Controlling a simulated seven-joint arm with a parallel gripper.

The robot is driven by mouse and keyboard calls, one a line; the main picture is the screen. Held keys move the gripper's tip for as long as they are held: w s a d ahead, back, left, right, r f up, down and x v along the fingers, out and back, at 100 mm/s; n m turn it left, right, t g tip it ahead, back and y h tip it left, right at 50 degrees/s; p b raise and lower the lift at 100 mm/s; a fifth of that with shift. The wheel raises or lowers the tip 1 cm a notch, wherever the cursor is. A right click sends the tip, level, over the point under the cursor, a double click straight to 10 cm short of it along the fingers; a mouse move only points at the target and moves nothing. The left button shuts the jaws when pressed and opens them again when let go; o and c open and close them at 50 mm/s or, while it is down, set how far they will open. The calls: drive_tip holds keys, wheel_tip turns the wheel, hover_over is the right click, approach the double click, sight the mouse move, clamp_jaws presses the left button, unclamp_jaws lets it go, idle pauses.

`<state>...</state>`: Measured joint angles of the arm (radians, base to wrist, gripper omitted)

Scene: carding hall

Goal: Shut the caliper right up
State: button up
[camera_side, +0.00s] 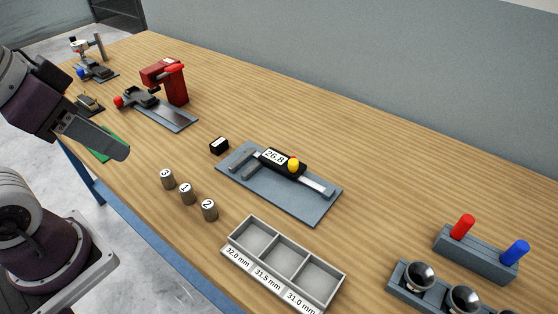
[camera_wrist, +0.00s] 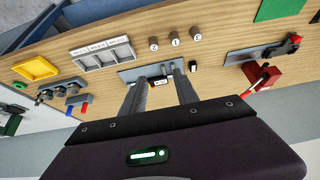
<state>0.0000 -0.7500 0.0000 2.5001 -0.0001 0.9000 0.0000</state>
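The caliper (camera_side: 315,184) lies on a blue-grey plate (camera_side: 316,208) in the middle of the bench. Its black slider shows 26.8 on a white display (camera_side: 274,156) and carries a yellow knob (camera_side: 293,165). Its jaws at the left end stand apart. My gripper (camera_side: 125,152) is at the left in the side view, raised and well away from the caliper. In the wrist view my gripper (camera_wrist: 158,73) has its two fingers apart with nothing between them. The caliper's display (camera_wrist: 161,81) shows between the fingers, which hide parts of the plate.
Several numbered cylinders (camera_side: 187,194) and a three-part labelled tray (camera_side: 284,250) stand in front of the plate. A small black block (camera_side: 219,146) is just left of it. A red press-like device (camera_side: 165,80) stands further left. Red and blue pegs (camera_side: 463,227) are at right.

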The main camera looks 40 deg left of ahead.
idle(0.4)
drive_tip(key=shift+o, duration=1)
drive_tip(key=n+g, duration=0.3)
drive_tip(key=g, duration=0.3)
hover_over(293, 162)
wheel_tip(293, 162, down, 16)
wheel_tip(293, 162, down, 7)
clamp_jaws()
